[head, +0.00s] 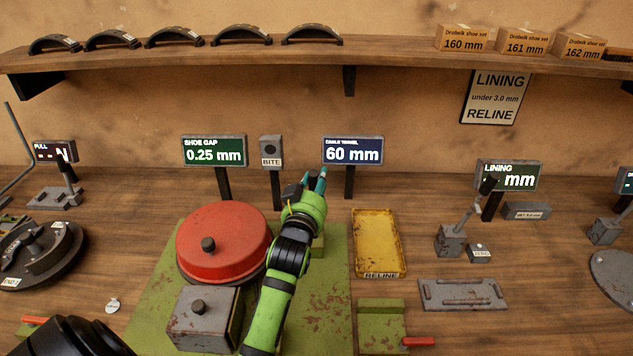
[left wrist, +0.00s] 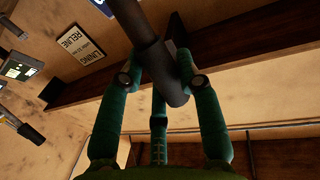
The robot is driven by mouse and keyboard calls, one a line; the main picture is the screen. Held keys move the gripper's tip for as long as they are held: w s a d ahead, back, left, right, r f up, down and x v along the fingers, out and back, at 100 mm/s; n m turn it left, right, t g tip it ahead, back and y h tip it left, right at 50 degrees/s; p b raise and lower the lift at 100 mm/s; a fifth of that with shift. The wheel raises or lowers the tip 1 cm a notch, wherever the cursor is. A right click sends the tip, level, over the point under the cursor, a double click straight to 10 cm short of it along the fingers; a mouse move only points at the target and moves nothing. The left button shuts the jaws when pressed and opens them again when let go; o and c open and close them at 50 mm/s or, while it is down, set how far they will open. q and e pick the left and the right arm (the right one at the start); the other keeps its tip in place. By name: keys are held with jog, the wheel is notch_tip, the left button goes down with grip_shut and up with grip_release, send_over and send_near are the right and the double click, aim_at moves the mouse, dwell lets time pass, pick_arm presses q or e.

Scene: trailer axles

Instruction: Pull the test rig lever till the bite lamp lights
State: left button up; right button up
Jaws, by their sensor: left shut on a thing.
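The test rig is a green, worn base plate (head: 155,290) with a red drum (head: 222,240) on it. My left gripper (head: 316,185) is at the back right of the plate, just right of the drum. In the left wrist view its fingers (left wrist: 163,82) are shut on a dark round lever grip (left wrist: 150,45). The gripper and arm hide most of the lever in the head view. The bite lamp box (head: 271,151) stands behind the drum, and its lamp looks grey and unlit. The cable travel display (head: 352,150) reads 60 mm. My right gripper is not in view.
The shoe gap display (head: 214,151) reads 0.25 mm. A yellow reline tray (head: 379,243) lies right of the plate. A grey block (head: 203,318) sits in front of the drum. Another lever (head: 468,213) stands at the right. Brake shoes (head: 228,36) line the shelf above.

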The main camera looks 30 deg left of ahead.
pick_arm(q)
jog(key=s+b, duration=0.1)
jog(key=s+d+t+b, duration=0.1)
jog(key=b, duration=0.1)
jog(key=shift+s+d+f+y, duration=0.3)
jog(key=shift+f, duration=0.1)
jog(key=o, duration=1)
jog(key=shift+o, duration=0.5)
jog(key=v, duration=0.7)
jog(key=shift+s, duration=0.2)
jog(key=shift+d+f, duration=0.1)
jog(key=shift+f, duration=0.05)
